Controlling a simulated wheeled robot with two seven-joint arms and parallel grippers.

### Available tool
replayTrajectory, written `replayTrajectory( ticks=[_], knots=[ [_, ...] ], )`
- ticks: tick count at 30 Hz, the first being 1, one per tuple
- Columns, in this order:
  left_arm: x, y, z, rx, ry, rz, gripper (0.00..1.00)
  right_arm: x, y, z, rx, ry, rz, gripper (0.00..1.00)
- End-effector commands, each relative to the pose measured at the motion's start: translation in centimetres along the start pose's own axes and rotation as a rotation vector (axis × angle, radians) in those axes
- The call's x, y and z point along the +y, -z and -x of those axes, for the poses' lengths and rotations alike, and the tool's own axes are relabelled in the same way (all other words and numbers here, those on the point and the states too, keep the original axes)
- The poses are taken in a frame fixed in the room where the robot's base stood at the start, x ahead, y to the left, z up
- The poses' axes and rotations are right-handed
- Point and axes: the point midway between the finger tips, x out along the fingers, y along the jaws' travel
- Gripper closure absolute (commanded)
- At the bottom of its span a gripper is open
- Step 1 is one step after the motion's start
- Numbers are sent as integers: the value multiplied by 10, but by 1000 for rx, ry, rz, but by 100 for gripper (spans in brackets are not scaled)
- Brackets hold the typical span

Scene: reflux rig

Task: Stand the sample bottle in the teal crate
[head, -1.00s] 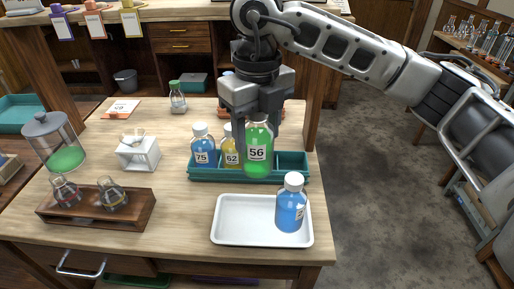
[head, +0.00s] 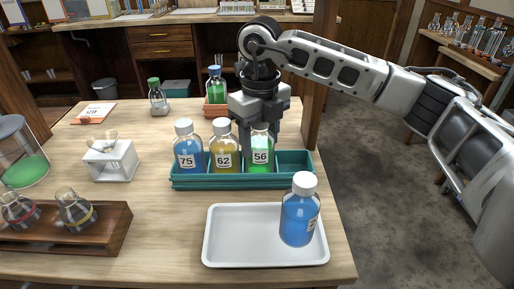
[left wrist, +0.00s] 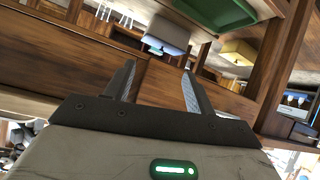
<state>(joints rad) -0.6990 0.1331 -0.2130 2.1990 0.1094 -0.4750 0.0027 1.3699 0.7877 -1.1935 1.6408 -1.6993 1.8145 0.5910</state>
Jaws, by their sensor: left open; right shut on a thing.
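The teal crate (head: 295,160) stands on the wooden bench and holds a blue bottle labelled 75 (head: 189,148) and a yellow bottle labelled 62 (head: 224,150). The crate's right end looks empty. My left gripper (left wrist: 158,72) is open and empty in the left wrist view, away from the bottles.
A white tray (head: 225,250) with a blue, white-capped bottle (head: 299,215) is in front of the crate. A wooden flask rack (head: 110,235), a white stand (head: 112,165) and a glass jar (head: 20,155) are at left.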

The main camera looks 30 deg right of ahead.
Motion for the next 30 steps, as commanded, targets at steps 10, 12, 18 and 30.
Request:
replayTrajectory(
  ticks=[10,12,18,30],
  knots=[
    [1,3,2,17,-2,-1,45,0,0,-6,-5,0,0,80],
    [1,2,1,18,-2,-2,45,0,0,-9,-5,0,0,80],
    [1,2,1,18,-2,-4,45,0,0,-9,-3,0,0,25],
    [1,3,1,15,-3,-4,45,0,-1,11,-6,0,0,25]
  ],
)
